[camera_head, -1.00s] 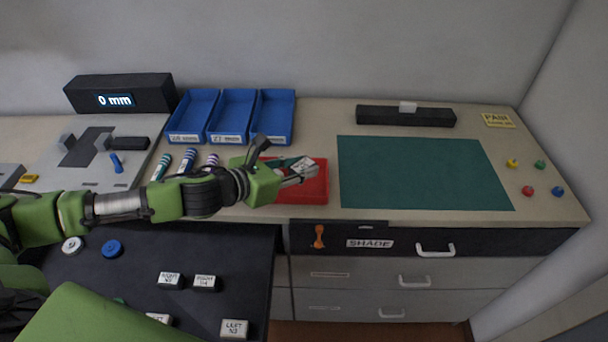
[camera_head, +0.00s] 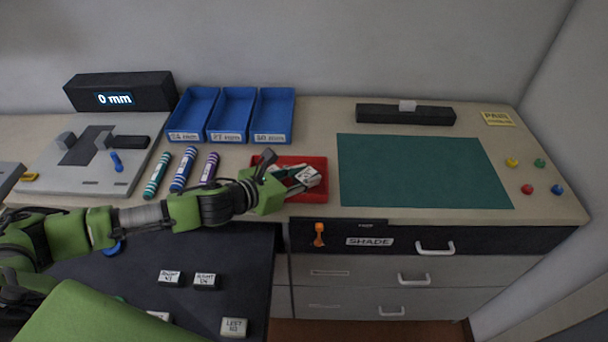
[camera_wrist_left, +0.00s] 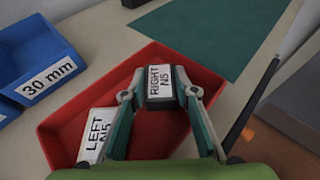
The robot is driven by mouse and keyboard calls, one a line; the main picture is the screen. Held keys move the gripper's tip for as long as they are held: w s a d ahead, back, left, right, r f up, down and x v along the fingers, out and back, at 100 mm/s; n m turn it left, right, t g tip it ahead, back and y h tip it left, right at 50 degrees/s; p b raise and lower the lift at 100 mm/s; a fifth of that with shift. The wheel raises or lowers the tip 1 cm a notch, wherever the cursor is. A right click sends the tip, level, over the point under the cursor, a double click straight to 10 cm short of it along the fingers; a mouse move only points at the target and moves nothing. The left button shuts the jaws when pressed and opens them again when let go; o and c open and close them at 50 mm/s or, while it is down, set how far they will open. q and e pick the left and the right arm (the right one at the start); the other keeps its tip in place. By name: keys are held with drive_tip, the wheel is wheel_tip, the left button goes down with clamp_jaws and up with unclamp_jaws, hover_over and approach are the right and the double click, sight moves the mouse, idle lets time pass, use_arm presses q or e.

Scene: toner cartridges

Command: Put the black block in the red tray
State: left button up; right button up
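A black block with a white top label reading "RIGHT N5" (camera_wrist_left: 160,82) sits between the fingertips of my left gripper (camera_head: 292,178). In the left wrist view the fingers touch it on both sides. In the head view this block (camera_head: 309,176) is over the red tray (camera_head: 319,194), label up. I cannot tell whether it touches the tray floor. The tray also fills much of the left wrist view (camera_wrist_left: 172,58). Another labelled block, "LEFT N5" (camera_wrist_left: 97,135), lies inside the tray beside the left finger, partly hidden by it. My right gripper is not in view.
Blue bins (camera_head: 232,112) stand behind the tray, with several markers (camera_head: 183,169) to its left. A green mat (camera_head: 420,172) lies to its right. Several labelled blocks (camera_head: 205,282) are on the dark surface in front. A drawer unit (camera_head: 400,272) is below the counter.

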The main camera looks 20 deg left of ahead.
use_arm(q)
drive_tip(key=shift+o, duration=0.3)
drive_tip(key=shift+r, duration=0.25)
drive_tip(key=shift+s+a, duration=0.25)
drive_tip(key=shift+s, duration=0.1)
drive_tip(key=b+v, duration=0.3)
drive_tip(key=v, duration=0.6)
drive_tip(key=shift+s+a+f, duration=0.1)
drive_tip(key=shift+s, duration=0.1)
drive_tip(key=shift+b+v, duration=0.35)
drive_tip(key=shift+v, duration=0.6)
drive_tip(key=shift+w+r, duration=0.1)
drive_tip(key=shift+r, duration=0.15)
